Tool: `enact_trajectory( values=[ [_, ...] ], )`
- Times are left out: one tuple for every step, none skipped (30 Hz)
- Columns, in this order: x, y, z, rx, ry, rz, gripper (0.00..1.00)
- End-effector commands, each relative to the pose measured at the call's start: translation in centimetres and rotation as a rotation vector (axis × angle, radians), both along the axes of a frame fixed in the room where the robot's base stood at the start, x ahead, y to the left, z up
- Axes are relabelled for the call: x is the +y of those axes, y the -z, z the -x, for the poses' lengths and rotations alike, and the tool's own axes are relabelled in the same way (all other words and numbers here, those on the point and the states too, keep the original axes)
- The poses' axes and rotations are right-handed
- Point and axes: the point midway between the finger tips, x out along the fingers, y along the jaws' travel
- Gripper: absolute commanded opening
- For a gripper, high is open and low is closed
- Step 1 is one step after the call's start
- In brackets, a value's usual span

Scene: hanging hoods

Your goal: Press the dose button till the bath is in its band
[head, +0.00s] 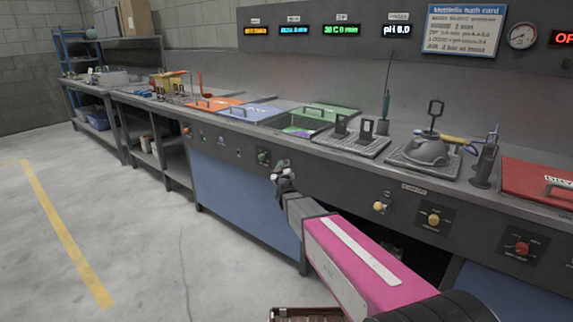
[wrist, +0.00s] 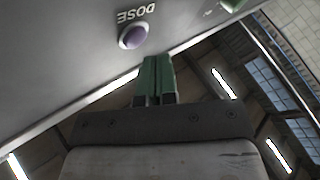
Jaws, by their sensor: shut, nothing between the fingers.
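The dose button (wrist: 133,36) is a purple round button in a metal ring, with the word DOSE upside down beside it in the wrist view. In the head view it is hidden, apparently behind my gripper. My gripper (head: 282,166) is at the front panel of the bench. Its green fingertips (wrist: 155,72) are shut and empty, beside the button in the picture; I cannot tell whether they touch the panel. The bath (head: 300,132) with purple contents shows under a green lid (head: 330,113). The pH display (head: 397,30) reads pH 8.0.
A dark knob (head: 263,156) sits left of my gripper on the panel. Orange (head: 212,103) and blue (head: 250,112) lids lie left of the bath. A bath card (head: 464,30) hangs above; its small print is unclear.

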Motion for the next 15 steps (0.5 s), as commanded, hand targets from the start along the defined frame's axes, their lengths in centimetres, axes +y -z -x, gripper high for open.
enact_trajectory(
  values=[
    [0.02,0.00,0.03,0.000,0.000,0.000,0.00],
    [0.01,0.00,0.02,0.000,0.000,0.000,0.00],
    [0.01,0.01,0.01,0.000,0.000,0.000,0.00],
    [0.00,-0.01,0.01,0.000,0.001,0.000,0.00],
    [0.00,0.00,0.01,0.000,0.000,0.000,0.00],
    [0.00,0.00,0.01,0.000,0.000,0.000,0.00],
    [0.00,0.00,0.01,0.000,0.000,0.000,0.00],
    [0.01,-0.01,0.03,0.000,0.000,0.000,0.00],
    [0.04,-0.01,0.07,0.000,0.000,0.000,0.00],
    [0.08,-0.01,0.14,0.000,0.000,0.000,0.00],
    [0.14,-0.01,0.23,0.000,0.000,0.000,0.00],
    [0.24,-0.02,0.40,0.000,0.000,-0.001,0.00],
    [0.36,-0.02,0.54,0.000,0.000,-0.001,0.00],
    [0.48,-0.02,0.72,0.000,0.000,-0.001,0.00],
    [0.66,-0.02,0.98,0.000,0.000,0.000,0.00]
  ],
)
